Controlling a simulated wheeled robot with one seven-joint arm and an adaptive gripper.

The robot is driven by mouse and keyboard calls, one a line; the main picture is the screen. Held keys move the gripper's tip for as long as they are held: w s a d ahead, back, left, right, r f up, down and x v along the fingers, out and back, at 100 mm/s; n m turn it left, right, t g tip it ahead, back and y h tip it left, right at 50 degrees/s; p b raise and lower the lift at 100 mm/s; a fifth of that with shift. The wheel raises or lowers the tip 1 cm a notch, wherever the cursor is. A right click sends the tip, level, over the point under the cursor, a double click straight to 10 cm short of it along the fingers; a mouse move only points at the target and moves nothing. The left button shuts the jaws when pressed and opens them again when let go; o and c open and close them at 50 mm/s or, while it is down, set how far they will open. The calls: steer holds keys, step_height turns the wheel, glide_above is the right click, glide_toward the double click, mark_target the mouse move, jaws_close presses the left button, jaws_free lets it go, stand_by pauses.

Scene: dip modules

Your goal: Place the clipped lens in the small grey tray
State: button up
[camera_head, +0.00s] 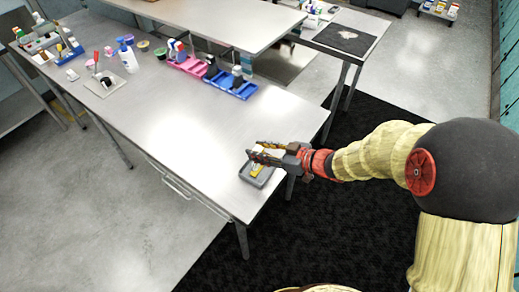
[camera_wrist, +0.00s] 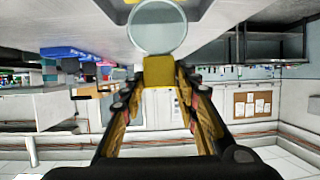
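The clipped lens is a round, clear disc with a pale rim (camera_wrist: 158,30) on a yellow clip (camera_wrist: 158,70). In the wrist view my gripper (camera_wrist: 160,68) is closed on the clip, one finger on each side, and the lens sticks out beyond the fingertips. In the head view my gripper (camera_head: 256,155) is over the small grey tray (camera_head: 247,178), near the right edge of the table. The gripper hides part of the tray. A small yellow piece (camera_head: 257,169) shows at the tray; I cannot tell if it is the held clip.
The steel table (camera_head: 190,125) is bare around the tray. Farther back stand a pink bin (camera_head: 188,66), a blue bin (camera_head: 232,86), a spray bottle (camera_head: 128,58) and a small mat with tools (camera_head: 104,83). The table's right edge is close to the tray.

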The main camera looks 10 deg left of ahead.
steer(key=shift+o, duration=1.3)
steer(key=shift+r, duration=0.1)
steer(key=shift+d+r, duration=0.1)
steer(key=shift+r, duration=0.1)
steer(key=p+v, duration=0.3)
steer(key=v, duration=0.8)
steer(key=shift+d, duration=0.4)
